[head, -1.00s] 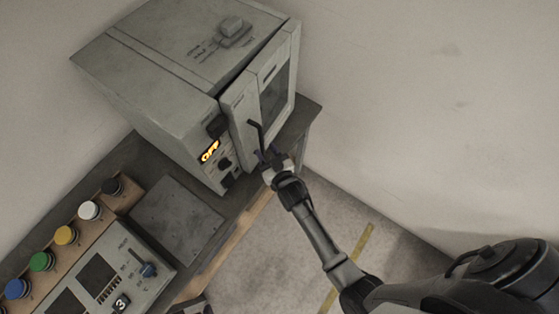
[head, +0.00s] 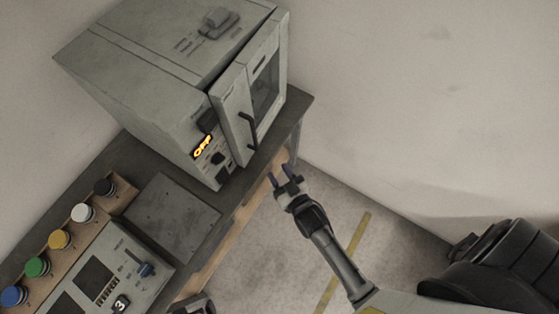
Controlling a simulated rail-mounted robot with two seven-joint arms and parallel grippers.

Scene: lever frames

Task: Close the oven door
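The grey oven (head: 165,80) stands on the bench with an orange OFF display on its front. Its door (head: 232,115) has a dark window and a black bar handle (head: 248,131). My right gripper (head: 286,172) is open and empty, below and right of the handle, apart from the door, over the floor beyond the bench edge. A dark and grey part at the bottom edge (head: 194,305) may be my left gripper; its fingers cannot be made out.
The dark bench (head: 130,155) runs along the wall under the oven. A flat grey plate (head: 172,215), a row of coloured buttons (head: 60,239) and a control panel (head: 112,270) with a blue knob are on it. The floor (head: 310,215) right of the bench is open.

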